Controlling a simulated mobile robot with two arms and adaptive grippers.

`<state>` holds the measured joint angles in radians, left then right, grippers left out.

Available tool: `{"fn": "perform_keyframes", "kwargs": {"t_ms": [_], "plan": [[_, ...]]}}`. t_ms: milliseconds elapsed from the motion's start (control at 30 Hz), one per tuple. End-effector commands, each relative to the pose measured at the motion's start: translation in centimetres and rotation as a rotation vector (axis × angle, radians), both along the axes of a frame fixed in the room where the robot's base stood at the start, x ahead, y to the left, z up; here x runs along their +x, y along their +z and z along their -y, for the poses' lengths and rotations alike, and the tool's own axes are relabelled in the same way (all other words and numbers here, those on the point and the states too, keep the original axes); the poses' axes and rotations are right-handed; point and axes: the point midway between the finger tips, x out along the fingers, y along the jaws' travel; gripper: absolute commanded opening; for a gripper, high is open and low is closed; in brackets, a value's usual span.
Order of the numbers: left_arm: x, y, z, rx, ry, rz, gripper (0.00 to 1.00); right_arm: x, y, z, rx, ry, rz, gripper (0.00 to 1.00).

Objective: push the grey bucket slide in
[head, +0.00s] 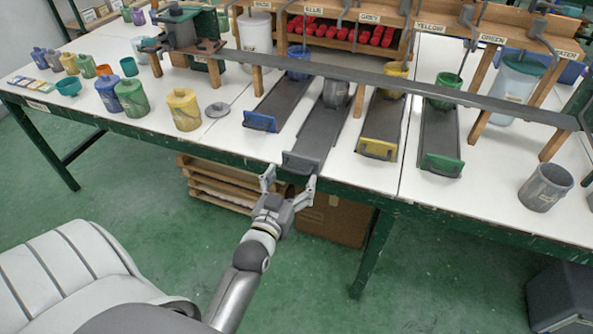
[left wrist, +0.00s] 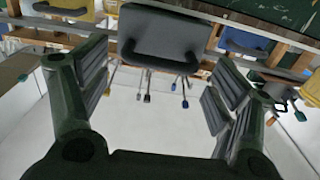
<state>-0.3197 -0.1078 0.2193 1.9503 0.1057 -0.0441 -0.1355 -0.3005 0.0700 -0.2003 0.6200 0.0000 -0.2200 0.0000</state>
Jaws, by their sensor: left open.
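The grey bucket slide (head: 318,130) is a long dark grey board on the white table. Its raised grey front end (head: 301,162) stands at the table's front edge, farther out than the blue and yellow slides beside it. The grey bucket (head: 336,93) sits on the back part of the slide. My left gripper (head: 290,178) is open and empty just in front of the grey front end, with its fingers spread to either side. In the left wrist view the grey front end (left wrist: 158,35) shows beyond and between the open fingers. Contact cannot be told. My right gripper is not in view.
The blue slide (head: 260,122) lies to the left, and the yellow slide (head: 379,148) and green slide (head: 441,164) to the right. A long dark rail (head: 400,88) crosses above the slides. A loose grey bucket (head: 546,187) stands at the right.

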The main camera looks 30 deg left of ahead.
Motion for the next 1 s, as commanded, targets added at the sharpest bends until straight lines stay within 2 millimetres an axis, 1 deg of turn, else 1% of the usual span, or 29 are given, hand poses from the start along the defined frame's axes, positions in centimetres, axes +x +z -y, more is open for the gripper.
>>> {"fn": "perform_keyframes", "kwargs": {"t_ms": [33, 100, 233, 400, 600, 633, 1000], "plan": [[0.8, 0.2, -0.2, 0.001, 0.0, 0.003, 0.83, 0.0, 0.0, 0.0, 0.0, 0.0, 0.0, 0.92], [1.7, 0.1, -0.4, 0.0, 0.0, 0.002, 0.83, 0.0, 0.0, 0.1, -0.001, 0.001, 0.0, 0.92], [2.7, 0.0, -0.6, 0.001, -0.001, 0.0, 0.83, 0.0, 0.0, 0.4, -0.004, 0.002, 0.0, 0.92], [3.2, 0.0, -0.8, 0.001, 0.0, -0.001, 0.83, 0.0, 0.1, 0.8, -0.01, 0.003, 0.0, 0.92], [3.2, 0.0, -0.8, 0.001, 0.0, -0.001, 0.83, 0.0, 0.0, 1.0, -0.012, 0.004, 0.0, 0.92], [3.2, 0.0, -0.8, 0.001, 0.0, -0.001, 0.82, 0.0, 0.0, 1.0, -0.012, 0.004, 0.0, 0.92], [3.2, 0.0, -0.7, 0.001, -0.001, 0.0, 0.34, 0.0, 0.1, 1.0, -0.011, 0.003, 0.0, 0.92]]}}
